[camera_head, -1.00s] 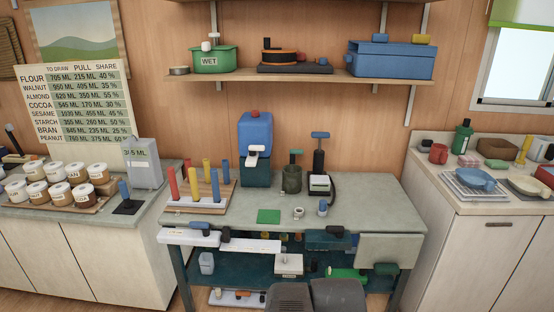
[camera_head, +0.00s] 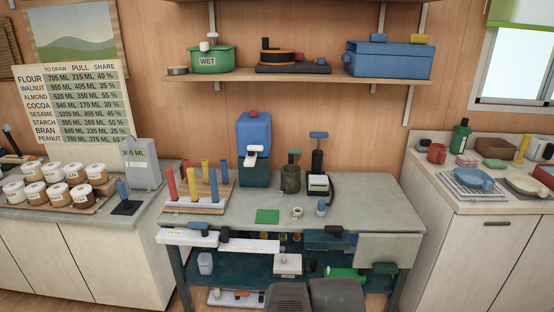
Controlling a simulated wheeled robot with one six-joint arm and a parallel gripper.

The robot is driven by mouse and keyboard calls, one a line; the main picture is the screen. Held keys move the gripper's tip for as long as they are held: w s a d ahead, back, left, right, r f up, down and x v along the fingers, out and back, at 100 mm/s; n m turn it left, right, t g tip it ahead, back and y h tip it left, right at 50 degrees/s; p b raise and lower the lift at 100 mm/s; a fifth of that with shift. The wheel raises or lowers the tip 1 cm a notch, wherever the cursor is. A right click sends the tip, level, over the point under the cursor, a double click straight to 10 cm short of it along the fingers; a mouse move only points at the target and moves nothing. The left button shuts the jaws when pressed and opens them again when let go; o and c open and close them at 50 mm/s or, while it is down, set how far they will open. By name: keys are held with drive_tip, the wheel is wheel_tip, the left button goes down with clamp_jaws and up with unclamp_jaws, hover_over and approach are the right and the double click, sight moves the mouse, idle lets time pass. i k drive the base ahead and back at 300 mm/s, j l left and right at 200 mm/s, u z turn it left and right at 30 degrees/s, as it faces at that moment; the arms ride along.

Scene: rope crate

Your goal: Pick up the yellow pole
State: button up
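Several short coloured poles stand upright on a wooden board (camera_head: 226,190) at the left of the grey-green workbench (camera_head: 330,212). A yellow pole (camera_head: 205,171) stands in the back row, with red and blue poles around it. Another yellow upright piece (camera_head: 522,149) stands on the right counter, among other items. My gripper is out of view, so nothing shows in it. Dark grey rounded parts at the bottom centre look like my own body.
A green square (camera_head: 268,216) lies in front. Left, several jars stand near a grey canister (camera_head: 141,164). A shelf (camera_head: 300,77) hangs above.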

sight(189, 171)
drive_tip(key=i+j+u, duration=0.4)
drive_tip(key=i, duration=0.15)
drive_tip(key=i+j+u, duration=0.15)
drive_tip(key=i+u, duration=0.2)
drive_tip(key=i, duration=0.2)
drive_tip(key=i+u, duration=0.4)
drive_tip(key=i, duration=0.2)
